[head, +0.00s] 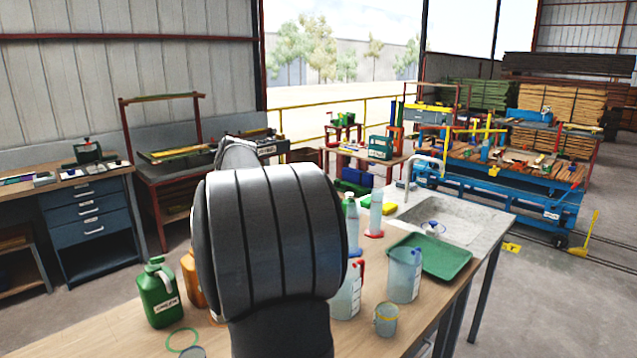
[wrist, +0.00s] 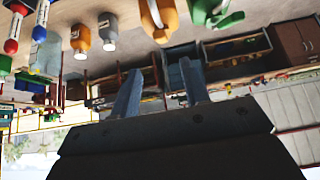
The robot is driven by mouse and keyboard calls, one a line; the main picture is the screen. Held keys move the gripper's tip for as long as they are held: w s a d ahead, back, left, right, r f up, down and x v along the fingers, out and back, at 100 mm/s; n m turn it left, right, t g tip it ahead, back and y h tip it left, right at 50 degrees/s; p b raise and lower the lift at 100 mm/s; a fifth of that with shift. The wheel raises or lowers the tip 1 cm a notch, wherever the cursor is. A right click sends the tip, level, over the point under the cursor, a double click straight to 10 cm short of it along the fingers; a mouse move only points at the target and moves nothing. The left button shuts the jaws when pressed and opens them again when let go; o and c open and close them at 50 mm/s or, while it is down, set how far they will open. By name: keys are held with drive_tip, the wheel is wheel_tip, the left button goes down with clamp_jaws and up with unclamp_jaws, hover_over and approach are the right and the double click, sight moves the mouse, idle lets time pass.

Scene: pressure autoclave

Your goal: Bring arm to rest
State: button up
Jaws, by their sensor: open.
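My gripper shows in the wrist view (wrist: 160,95), with its two fingers apart and nothing between them. That view is upside down, with the bench top along its upper edge. In the head view my dark arm rises in the middle and hides part of the bench; the gripper itself cannot be made out there. The wooden bench (head: 395,335) lies under and around my arm. In the wrist view the bench objects, such as an orange container (wrist: 160,18) and a green container (wrist: 212,12), are apart from the fingers.
On the bench stand a green jug (head: 158,293), a clear pitcher (head: 404,273), a small cup (head: 386,319) and a green tray (head: 432,257) beside the sink (head: 447,222). An orange container (head: 192,280) is partly hidden by my arm. A blue drawer cabinet (head: 92,225) stands at left.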

drive_tip(key=x, duration=1.3)
drive_tip(key=shift+w+a+f, duration=0.2)
drive_tip(key=shift+s+d+f+t+y, duration=0.2)
drive_tip(key=shift+s+d+t+y, duration=0.1)
drive_tip(key=shift+t+y, duration=0.1)
drive_tip(key=shift+f, duration=0.2)
drive_tip(key=shift+s+d+f+t+y, duration=0.1)
drive_tip(key=shift+t+y, duration=0.2)
drive_tip(key=v, duration=1.7)
drive_tip(key=shift+g+h, duration=0.9)
drive_tip(key=shift+w+a+r, duration=1.3)
drive_tip(key=shift+a, duration=0.05)
